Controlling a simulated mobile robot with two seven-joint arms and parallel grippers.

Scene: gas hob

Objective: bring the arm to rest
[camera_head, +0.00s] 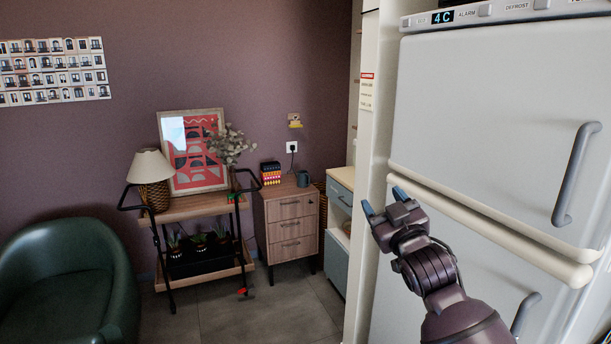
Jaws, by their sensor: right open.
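My right gripper (384,201) is raised at the right of the head view, on a dark arm that comes in from the lower right. Its two blue-tipped fingers are apart, with nothing between them. It shows in front of the white fridge (480,105), near the seam between the upper and lower doors. I cannot tell how far it is from the fridge front. My left gripper is not in the view.
The fridge has grey handles (575,175) at the right. A wooden drawer cabinet (291,222) and a trolley (190,210) with a lamp (150,168) stand by the far wall. A green armchair (65,285) is at the left.

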